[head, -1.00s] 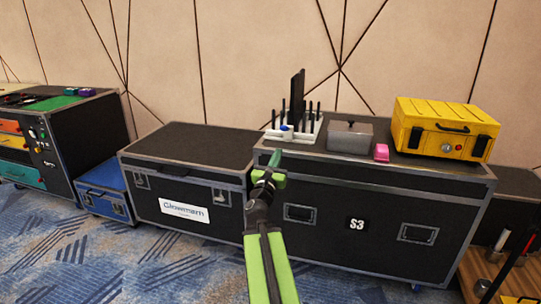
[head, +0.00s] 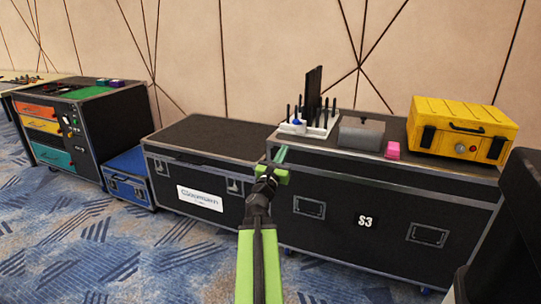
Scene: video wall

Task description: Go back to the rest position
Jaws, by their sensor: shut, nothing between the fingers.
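My gripper (head: 280,155) is at the end of my green and black arm, which reaches up from the bottom middle of the head view. Its fingers are shut and hold nothing. It shows in front of the left edge of the black case marked S3 (head: 385,225). I cannot tell its exact distance from the case.
Left are a lower black case (head: 205,135), a blue case (head: 125,178) and a drawer cabinet (head: 110,120). Patterned carpet lies open in front.

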